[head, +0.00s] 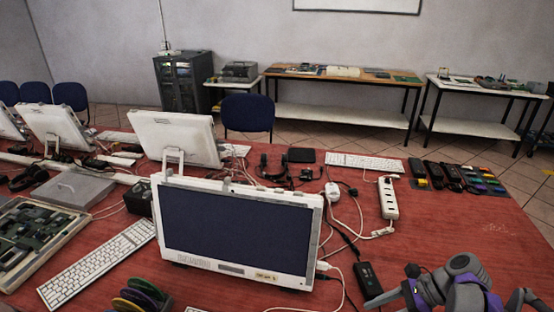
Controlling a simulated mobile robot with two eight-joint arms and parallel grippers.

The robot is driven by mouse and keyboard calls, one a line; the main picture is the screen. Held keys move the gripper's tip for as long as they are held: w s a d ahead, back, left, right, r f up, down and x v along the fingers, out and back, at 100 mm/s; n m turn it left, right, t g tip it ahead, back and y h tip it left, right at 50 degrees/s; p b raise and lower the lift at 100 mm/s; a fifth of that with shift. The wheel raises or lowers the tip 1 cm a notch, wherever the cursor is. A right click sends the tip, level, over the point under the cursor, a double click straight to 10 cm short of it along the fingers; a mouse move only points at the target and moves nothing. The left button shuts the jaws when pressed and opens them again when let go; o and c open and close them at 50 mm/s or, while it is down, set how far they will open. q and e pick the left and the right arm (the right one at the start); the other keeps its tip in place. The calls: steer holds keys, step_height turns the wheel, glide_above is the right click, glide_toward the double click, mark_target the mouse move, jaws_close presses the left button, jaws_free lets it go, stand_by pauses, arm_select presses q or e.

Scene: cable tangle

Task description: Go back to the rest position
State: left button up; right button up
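A grey arm of mine with dark joints (462,278) reaches in at the bottom right corner of the head view, low over the red table (490,225). It appears to be my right arm. Its gripper end is partly cut off by the frame edge, so I cannot tell whether the fingers are open or shut. No held object shows. A white power strip (388,198) lies on the table beyond the arm. A black adapter (368,280) with a cable lies just left of the arm. White and black cables run between them and the monitor.
A white-framed monitor (238,232) stands at the centre front. Keyboards (98,263), an open circuit-board case (38,238) and spools (140,298) lie left. Black devices (450,176) line the right back. Bare table lies right of the power strip.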

arm_select(q)
step_height(320, 180, up, 6)
steer(key=w+p, duration=0.2)
steer(key=p, duration=0.3)
steer(key=shift+r, duration=0.2)
arm_select(e)
steer(key=s+a+r+n+t+h, duration=0.1)
steer(key=s+a+n+t+h, duration=0.1)
steer(key=s+n, duration=0.4)
steer(key=s+a+r+n+t+h, duration=0.1)
steer(key=s+n+h, duration=0.5)
steer(key=n, duration=0.9)
steer(key=a+t+h, duration=0.1)
steer(key=a, duration=0.1)
steer(key=shift+a+r+t+h, duration=0.3)
steer(key=shift+a+r+t, duration=0.05)
steer(key=shift+a+t, duration=0.05)
